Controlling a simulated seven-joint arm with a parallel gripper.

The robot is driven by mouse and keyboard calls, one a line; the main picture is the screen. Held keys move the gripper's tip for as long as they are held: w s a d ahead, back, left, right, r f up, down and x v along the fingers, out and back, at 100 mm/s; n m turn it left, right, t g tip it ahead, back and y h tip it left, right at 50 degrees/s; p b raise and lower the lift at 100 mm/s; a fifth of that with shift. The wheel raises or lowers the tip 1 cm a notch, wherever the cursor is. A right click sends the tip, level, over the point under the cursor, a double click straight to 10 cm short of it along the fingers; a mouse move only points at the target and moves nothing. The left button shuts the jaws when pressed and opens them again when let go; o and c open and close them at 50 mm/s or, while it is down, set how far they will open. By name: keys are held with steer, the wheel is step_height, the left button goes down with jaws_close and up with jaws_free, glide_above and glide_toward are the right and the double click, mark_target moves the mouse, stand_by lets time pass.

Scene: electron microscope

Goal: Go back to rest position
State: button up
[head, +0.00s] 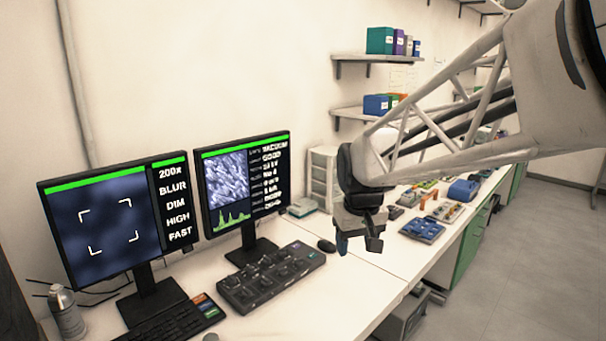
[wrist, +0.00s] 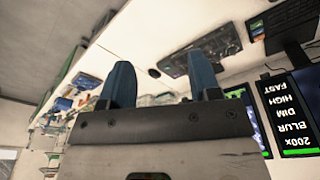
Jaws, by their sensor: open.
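My gripper (head: 358,240) hangs above the white bench, to the right of the dark control panel (head: 270,277) and the mouse (head: 326,246). Its fingers point down and stand apart, with nothing between them. In the wrist view my gripper (wrist: 163,85) shows two blue fingers with a wide gap. The control panel also shows in the wrist view (wrist: 201,60), beyond the fingers. My arm reaches in from the upper right in the head view.
The left monitor (head: 105,222) reads 200x, BLUR, DIM, HIGH, FAST. The right monitor (head: 240,180) shows a grainy picture. A keyboard (head: 172,322) and a bottle (head: 66,312) stand front left. A blue tray (head: 422,230) and several small items lie further along the bench.

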steer(key=s+d+f+m, duration=0.1)
steer(key=s+d+f, duration=0.1)
steer(key=s, duration=1)
steer(key=s+d+f+m, duration=0.2)
steer(key=s+d, duration=0.3)
steer(key=s, duration=0.7)
steer(key=shift+s+d+t, duration=0.2)
steer(key=shift+s+t, duration=0.1)
steer(key=shift+t, duration=0.1)
